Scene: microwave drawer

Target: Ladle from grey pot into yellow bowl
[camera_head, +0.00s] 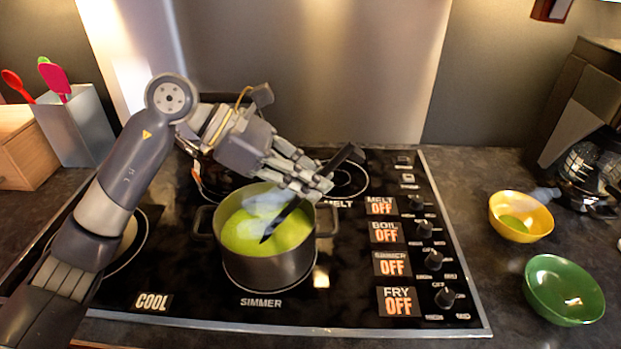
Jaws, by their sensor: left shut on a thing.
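The grey pot (270,268) stands on the front burner of the black stove, filled with green soup (250,236). My left gripper (318,187) is above the pot's right rim, shut on the black ladle (291,210). The ladle is tilted: its handle end points up and right, and its lower end is in the soup, so its bowl is hidden. The yellow bowl (535,229) sits on the counter at the right, with a little green in its bottom. My right gripper is not in view.
A green bowl (563,290) stands in front of the yellow bowl. A coffee maker (588,130) stands behind them. The stove's knobs (433,261) lie between pot and bowls. A grey utensil holder (82,130) and wooden box (24,150) are at the left.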

